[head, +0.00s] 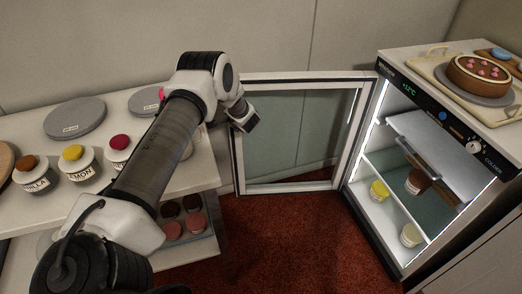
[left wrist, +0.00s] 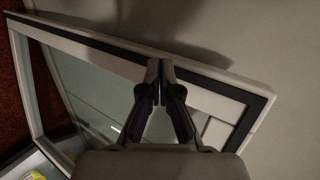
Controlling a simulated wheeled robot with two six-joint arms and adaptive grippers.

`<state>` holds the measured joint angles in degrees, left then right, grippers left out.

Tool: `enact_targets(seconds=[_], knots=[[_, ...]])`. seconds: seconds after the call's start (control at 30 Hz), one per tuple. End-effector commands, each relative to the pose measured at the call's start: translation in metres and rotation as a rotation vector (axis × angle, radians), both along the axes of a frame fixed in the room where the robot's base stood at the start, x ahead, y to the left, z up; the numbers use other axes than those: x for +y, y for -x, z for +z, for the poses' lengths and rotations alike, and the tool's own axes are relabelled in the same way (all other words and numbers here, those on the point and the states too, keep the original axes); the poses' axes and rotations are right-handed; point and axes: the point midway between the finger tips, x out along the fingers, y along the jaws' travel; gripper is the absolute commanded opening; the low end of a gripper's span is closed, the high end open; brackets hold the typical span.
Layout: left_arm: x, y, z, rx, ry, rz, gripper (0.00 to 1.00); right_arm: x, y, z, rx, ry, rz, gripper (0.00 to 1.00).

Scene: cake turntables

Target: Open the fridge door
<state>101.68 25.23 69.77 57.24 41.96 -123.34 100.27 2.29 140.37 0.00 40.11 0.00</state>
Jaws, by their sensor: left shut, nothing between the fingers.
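The fridge (head: 385,200) stands at the right with its interior showing. Its glass door (head: 285,185), with a pale frame, is swung wide open to the left of the cabinet. My left gripper (head: 252,122) is at the door's upper left, by the free edge. In the left wrist view the door (left wrist: 85,38) lies behind the two fingers. My left gripper (left wrist: 160,66) is shut there with nothing between its fingers, over the dark seal and pale frame. Whether it touches the door I cannot tell. My right gripper is not in view.
A cake (head: 480,75) sits on the fridge top. A shelf unit (head: 205,180) with labelled tubs stands left. Red carpet (head: 290,240) is clear in front.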

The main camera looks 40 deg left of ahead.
Motion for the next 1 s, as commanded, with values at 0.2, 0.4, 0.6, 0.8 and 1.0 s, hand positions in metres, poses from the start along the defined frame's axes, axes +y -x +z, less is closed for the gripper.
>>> enact_targets(seconds=[0.2,0.4,0.6,0.8,1.0], knots=[[-0.001,0.000,0.000,0.000,0.000,0.000,0.00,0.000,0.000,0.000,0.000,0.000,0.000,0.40],[-0.011,0.004,0.007,0.000,0.002,-0.002,0.00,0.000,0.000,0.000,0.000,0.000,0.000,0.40],[-0.048,0.023,0.031,0.000,0.002,-0.004,0.00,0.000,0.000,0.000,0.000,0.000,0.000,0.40],[-0.082,0.043,0.054,0.000,0.000,-0.004,0.00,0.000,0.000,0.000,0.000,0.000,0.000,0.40],[-0.093,0.050,0.061,0.000,-0.001,-0.001,0.00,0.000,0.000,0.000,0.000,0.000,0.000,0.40]])
